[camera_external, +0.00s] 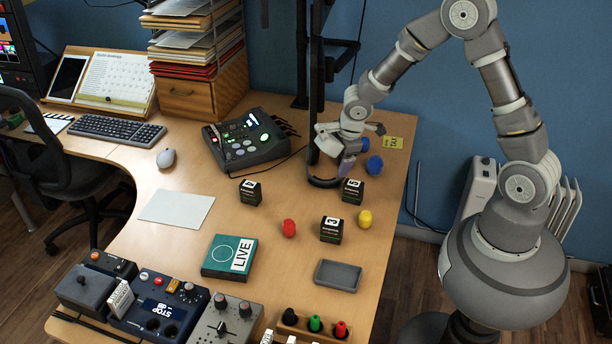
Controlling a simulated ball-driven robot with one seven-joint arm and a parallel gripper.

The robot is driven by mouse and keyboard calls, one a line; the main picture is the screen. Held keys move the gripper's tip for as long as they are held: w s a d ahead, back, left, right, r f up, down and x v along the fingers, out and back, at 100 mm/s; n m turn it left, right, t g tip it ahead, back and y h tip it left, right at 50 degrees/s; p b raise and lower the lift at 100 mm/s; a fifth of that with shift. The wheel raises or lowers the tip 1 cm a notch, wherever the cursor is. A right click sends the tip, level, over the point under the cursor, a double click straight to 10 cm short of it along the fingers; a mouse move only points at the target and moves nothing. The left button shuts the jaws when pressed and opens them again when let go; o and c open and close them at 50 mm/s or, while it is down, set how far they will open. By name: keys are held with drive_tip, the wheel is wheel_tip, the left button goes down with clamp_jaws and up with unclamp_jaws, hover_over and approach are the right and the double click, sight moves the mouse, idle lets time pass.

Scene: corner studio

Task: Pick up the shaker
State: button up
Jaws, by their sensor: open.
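Several small egg-shaped things that look like shakers stand on the desk. A red egg (289,228) is near the middle, and a yellow egg (364,219) is to its right. A blue egg (375,165) is near the desk's right edge, with another blue rounded thing (363,145) just behind it, partly hidden by my gripper. My gripper (352,146) is open, pointing down beside the blue things. A small purple piece (346,166) shows just under it; I cannot tell whether it stands on the desk or belongs to the gripper. Which shaker is meant cannot be told.
A black stand (317,110) rises close to the left of my gripper. Dark numbered cubes (331,230) stand around the eggs. A control console (246,138), teal box (229,257), grey tray (338,275) and pedals (160,300) take other spots. A yellow note (393,142) lies near the edge.

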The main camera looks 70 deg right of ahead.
sight(366, 213)
drive_tip(key=s+f+g, duration=0.1)
drive_tip(key=s+f, duration=0.2)
drive_tip(key=s+a+f+n+y+p, duration=0.1)
drive_tip(key=s+f, duration=0.2)
drive_tip(key=s+a+f+n+g, duration=0.1)
drive_tip(key=s+f, duration=0.2)
drive_tip(key=shift+s+g+y, duration=0.25)
drive_tip(key=shift+g+y, duration=0.05)
drive_tip(key=shift+y, duration=0.1)
drive_tip(key=f+b, duration=0.1)
drive_tip(key=f, duration=0.1)
drive_tip(key=f+b, duration=0.2)
drive_tip(key=f, duration=0.1)
drive_tip(key=f+b, duration=0.1)
drive_tip(key=f, duration=0.2)
drive_tip(key=shift+a+f, duration=0.1)
drive_tip(key=shift+a, duration=0.15)
drive_tip(key=shift+c, duration=0.7)
drive_tip(key=c, duration=1)
